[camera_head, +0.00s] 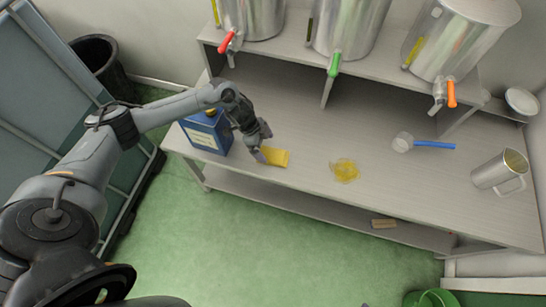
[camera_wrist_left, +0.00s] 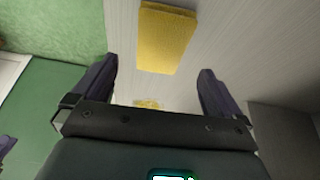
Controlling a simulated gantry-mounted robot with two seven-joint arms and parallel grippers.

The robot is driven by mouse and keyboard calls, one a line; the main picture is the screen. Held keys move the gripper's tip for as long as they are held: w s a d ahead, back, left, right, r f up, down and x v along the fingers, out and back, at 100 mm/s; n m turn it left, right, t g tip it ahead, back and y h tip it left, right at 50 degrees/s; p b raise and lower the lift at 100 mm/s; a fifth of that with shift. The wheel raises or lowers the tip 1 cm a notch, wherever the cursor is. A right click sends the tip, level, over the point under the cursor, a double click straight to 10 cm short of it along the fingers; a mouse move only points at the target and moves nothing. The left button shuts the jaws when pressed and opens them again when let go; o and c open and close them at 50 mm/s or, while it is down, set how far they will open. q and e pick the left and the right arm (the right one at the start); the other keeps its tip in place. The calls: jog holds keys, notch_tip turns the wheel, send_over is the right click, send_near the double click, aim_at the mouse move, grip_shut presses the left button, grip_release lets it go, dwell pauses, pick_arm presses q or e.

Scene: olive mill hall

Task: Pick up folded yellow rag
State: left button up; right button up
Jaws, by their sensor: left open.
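The folded yellow rag (camera_head: 275,158) lies flat near the front edge of the workbench, just right of the blue can. In the left wrist view the rag (camera_wrist_left: 165,38) lies ahead of the fingertips, roughly in line with the gap between them. My left gripper (camera_head: 262,154) is at the rag's left end in the head view; its fingers hide part of that end. In the left wrist view my left gripper (camera_wrist_left: 157,68) is open, with nothing between its fingers. I cannot tell its exact height above the bench.
A blue can (camera_head: 207,133) stands close to the left of my gripper. A yellow spill (camera_head: 344,170) lies to the rag's right. Beyond are a blue-handled scoop (camera_head: 404,143) and a metal jug (camera_head: 499,170). Steel tanks with taps (camera_head: 335,64) stand on the raised shelf behind.

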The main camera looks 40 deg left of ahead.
aim_at(272, 155)
pick_arm(q)
jog(key=shift+b+x, duration=1.05)
jog(key=shift+x, duration=2.2)
jog(key=shift+w, duration=0.1)
jog(key=c, duration=1.1)
